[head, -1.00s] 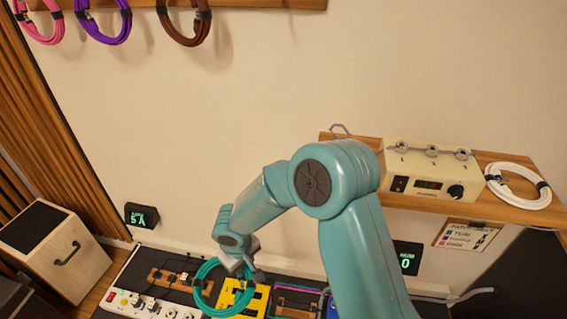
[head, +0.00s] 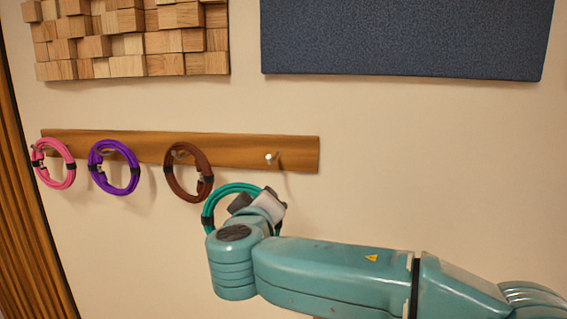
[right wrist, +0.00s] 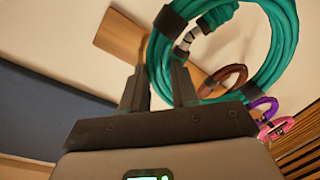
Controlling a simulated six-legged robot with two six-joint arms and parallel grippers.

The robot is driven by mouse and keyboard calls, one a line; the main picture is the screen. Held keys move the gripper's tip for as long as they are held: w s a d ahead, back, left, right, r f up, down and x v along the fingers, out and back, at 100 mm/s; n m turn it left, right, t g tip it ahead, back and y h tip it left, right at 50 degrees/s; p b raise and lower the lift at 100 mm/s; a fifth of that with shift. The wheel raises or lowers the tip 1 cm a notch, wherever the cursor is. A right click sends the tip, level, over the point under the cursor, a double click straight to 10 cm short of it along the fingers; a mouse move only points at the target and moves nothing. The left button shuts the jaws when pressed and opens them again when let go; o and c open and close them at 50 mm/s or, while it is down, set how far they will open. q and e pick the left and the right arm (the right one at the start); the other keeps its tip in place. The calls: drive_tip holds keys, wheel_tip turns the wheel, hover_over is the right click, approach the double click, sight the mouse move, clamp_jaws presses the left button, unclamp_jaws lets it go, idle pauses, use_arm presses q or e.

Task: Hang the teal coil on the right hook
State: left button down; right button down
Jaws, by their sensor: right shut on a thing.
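The teal coil (head: 212,205) is held upright in front of the wall, just below and left of the bare right hook (head: 271,158), and apart from it. My right gripper (head: 256,199) is shut on the coil. In the right wrist view, the coil (right wrist: 287,42) loops beyond the fingers (right wrist: 160,80), with its black straps and a plug end showing. The right hook is a short metal peg near the right end of the wooden rail (head: 235,152); I cannot make it out in the right wrist view. My left gripper is not in view.
A brown coil (head: 170,178) hangs close left of the teal one, then a purple coil (head: 93,170) and a pink coil (head: 70,165). A dark blue panel (head: 405,40) and a wood-block panel (head: 130,45) are above. Wall right of the rail is clear.

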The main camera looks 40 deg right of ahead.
drive_tip(key=s+d+r+h, duration=0.2)
drive_tip(key=s+r, duration=0.2)
drive_tip(key=r, duration=0.3)
drive_tip(key=w+d+f+m+p, duration=0.1)
drive_tip(key=w+d+f+p, duration=0.1)
drive_tip(key=w+d, duration=0.6)
drive_tip(key=shift+d+f+p, duration=0.25)
drive_tip(key=shift+d+p, duration=0.15)
drive_tip(key=shift+d, duration=0.45)
idle(0.5)
idle(0.6)
drive_tip(key=c, duration=0.8)
unclamp_jaws()
